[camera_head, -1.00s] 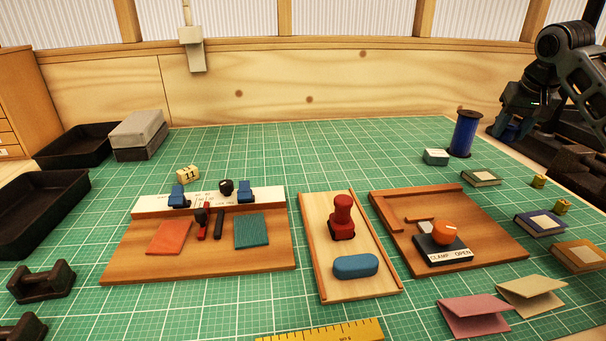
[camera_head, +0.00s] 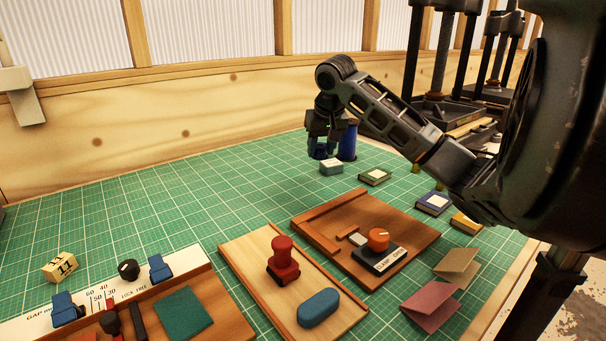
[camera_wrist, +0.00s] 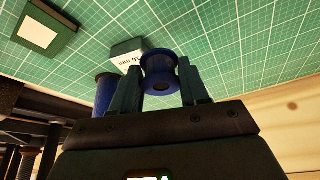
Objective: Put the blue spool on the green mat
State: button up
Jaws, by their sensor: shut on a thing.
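My gripper (camera_wrist: 159,88) is shut on a small blue spool (camera_wrist: 160,72), with one finger on each side of it. In the head view my gripper (camera_head: 322,150) is at the far side of the green mat (camera_head: 240,175), and the held spool is hard to make out there. A taller blue spool (camera_head: 348,140) stands on the mat just right of and behind my gripper. It also shows in the wrist view (camera_wrist: 103,95), left of my fingers. I cannot tell how high the held spool is above the mat.
A teal block with a white top (camera_head: 331,167) sits close by my gripper. A green book-like block (camera_head: 375,176) lies to its right. A wooden board with an orange knob (camera_head: 378,240) is nearer. The mat left of my gripper is clear.

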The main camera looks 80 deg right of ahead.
aim_at(306, 184)
jog(key=w+a+f, duration=0.2)
jog(key=w+a, duration=0.1)
jog(key=shift+a+f, duration=0.2)
jog(key=shift+f, duration=0.15)
jog(key=shift+f+p, duration=0.45)
jog(key=shift+f, duration=1.6)
jog(key=shift+f, duration=0.15)
jog(key=o, duration=1.1)
jog(key=shift+o, duration=0.2)
jog(key=v, duration=1.2)
jog(key=shift+b, duration=0.35)
